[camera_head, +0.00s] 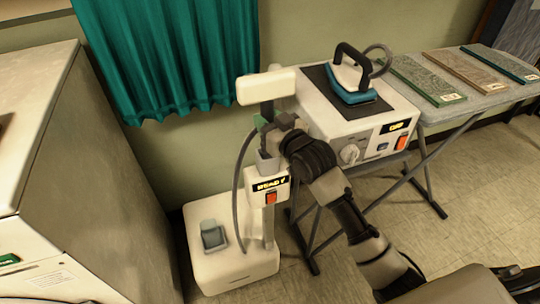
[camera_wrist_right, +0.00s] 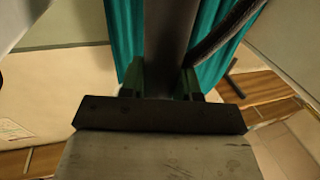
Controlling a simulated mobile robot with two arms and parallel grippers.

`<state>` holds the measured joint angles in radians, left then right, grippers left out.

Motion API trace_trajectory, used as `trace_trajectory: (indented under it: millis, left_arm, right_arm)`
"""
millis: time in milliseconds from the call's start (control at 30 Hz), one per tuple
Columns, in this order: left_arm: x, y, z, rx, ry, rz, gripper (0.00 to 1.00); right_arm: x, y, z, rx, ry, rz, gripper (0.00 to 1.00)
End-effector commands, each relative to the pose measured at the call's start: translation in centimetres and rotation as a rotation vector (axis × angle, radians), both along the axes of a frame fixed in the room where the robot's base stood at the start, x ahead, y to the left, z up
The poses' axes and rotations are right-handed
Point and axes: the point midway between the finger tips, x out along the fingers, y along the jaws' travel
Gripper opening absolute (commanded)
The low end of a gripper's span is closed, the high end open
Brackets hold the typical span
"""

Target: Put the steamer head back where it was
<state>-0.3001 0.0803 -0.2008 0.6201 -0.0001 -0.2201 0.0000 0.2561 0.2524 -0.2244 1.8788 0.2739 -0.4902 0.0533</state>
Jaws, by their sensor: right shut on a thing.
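The steamer head (camera_head: 266,86) is a white block on a dark upright handle (camera_head: 267,112). My right gripper (camera_head: 264,124) is shut on that handle. In the right wrist view the green fingertips (camera_wrist_right: 162,82) press on both sides of the dark handle (camera_wrist_right: 168,45). The head is upright above the grey holder (camera_head: 268,164) on the steamer's post. My gripper partly hides the handle's lower end, so I cannot tell whether it sits in the holder. The white steamer base (camera_head: 235,270) stands on the floor with a READY label (camera_head: 271,184). My left gripper is out of view.
A grey hose (camera_head: 240,185) curves down beside the post. Right of it, an ironing station (camera_head: 352,135) carries a teal iron (camera_head: 352,92), near a folding table (camera_head: 465,110) with several sample boards. A large cabinet (camera_head: 90,170) stands left. A teal curtain (camera_head: 170,60) hangs behind.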

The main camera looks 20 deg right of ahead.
Motion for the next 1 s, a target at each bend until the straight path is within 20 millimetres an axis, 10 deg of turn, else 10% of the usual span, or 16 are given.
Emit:
trace_trajectory:
  millis: [533,933,967,1000]
  left_arm:
    - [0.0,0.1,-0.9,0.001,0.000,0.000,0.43]
    - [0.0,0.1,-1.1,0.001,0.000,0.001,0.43]
    - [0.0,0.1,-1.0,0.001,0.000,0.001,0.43]
    - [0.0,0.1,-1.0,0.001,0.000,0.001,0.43]
  right_arm:
    - [0.0,0.0,-6.6,0.002,-0.001,0.000,0.00]
    - [0.0,0.0,-7.1,0.002,-0.004,0.000,0.00]
    - [0.0,0.0,-7.1,0.002,-0.002,0.000,0.36]
    - [0.0,0.0,-7.1,0.002,-0.002,0.000,0.42]
